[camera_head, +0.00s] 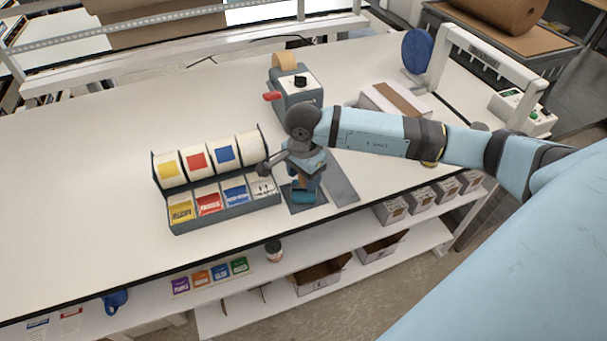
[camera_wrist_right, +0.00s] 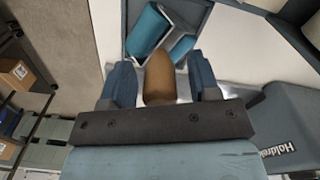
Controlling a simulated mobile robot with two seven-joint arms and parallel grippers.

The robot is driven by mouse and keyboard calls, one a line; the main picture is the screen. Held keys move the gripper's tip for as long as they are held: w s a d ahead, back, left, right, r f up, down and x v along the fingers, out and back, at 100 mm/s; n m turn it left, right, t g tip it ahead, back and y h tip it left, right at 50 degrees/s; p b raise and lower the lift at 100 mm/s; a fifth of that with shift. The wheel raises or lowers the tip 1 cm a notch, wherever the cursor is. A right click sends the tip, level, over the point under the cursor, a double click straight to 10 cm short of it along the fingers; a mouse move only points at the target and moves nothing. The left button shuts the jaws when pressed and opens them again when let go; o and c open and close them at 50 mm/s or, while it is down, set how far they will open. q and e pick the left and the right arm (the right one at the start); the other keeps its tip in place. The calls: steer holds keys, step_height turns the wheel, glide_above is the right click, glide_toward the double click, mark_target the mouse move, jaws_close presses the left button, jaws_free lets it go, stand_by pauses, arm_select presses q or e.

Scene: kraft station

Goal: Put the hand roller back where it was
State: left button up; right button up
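The hand roller has a teal-blue roller (camera_head: 303,197) and a brown handle. It sits at the front edge of the table, on a dark grey plate (camera_head: 294,208). In the right wrist view the brown handle (camera_wrist_right: 159,80) points toward my gripper, with the blue roller (camera_wrist_right: 148,30) beyond it. My right gripper (camera_wrist_right: 162,82) has one finger on each side of the handle. A gap shows on both sides, so it looks open around the handle. In the head view the wrist is directly above the roller (camera_head: 308,172). My left gripper is not in view.
A rack of labelled rolls and colour cards (camera_head: 225,208) stands close left of my gripper. A grey tape dispenser (camera_head: 298,90) stands behind it, and a white box with a brown strip (camera_head: 393,101) behind right. The left part of the white table (camera_head: 90,190) is clear.

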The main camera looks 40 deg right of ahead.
steer(key=shift+r, duration=0.15)
steer(key=shift+r, duration=0.2)
step_height(320, 180, up, 10)
steer(key=shift+r+b, duration=0.25)
steer(key=shift+b, duration=0.9)
steer(key=shift+r, duration=0.6)
